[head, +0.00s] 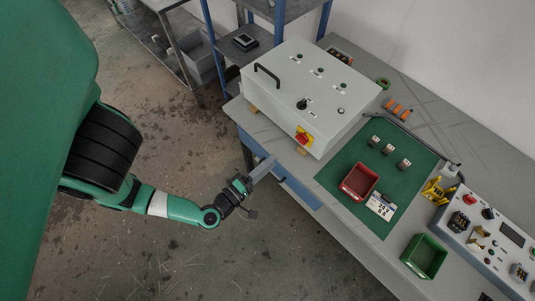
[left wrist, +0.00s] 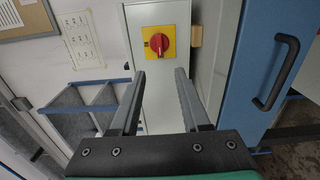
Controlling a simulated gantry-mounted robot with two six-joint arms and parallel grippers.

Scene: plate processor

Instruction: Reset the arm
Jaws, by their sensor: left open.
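My left arm comes in from the left in the head view. Its gripper (head: 262,172) is in front of the bench's front edge, near the blue drawer front. The left wrist view shows its two grey fingers (left wrist: 160,85) apart with nothing between them. Beyond the fingertips is the grey control box (head: 310,85) with a red rotary switch on a yellow plate (head: 303,138); the switch also shows in the left wrist view (left wrist: 159,43). The gripper is apart from the box. My right gripper is not in view.
The grey bench (head: 262,130) holds a green mat (head: 385,219) with a red bin (head: 359,181) and several small metal parts. A green bin (head: 424,257) and a control panel (head: 485,240) stand at the right. A blue-framed shelf (head: 262,38) is at the back. The floor beside my arm is clear.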

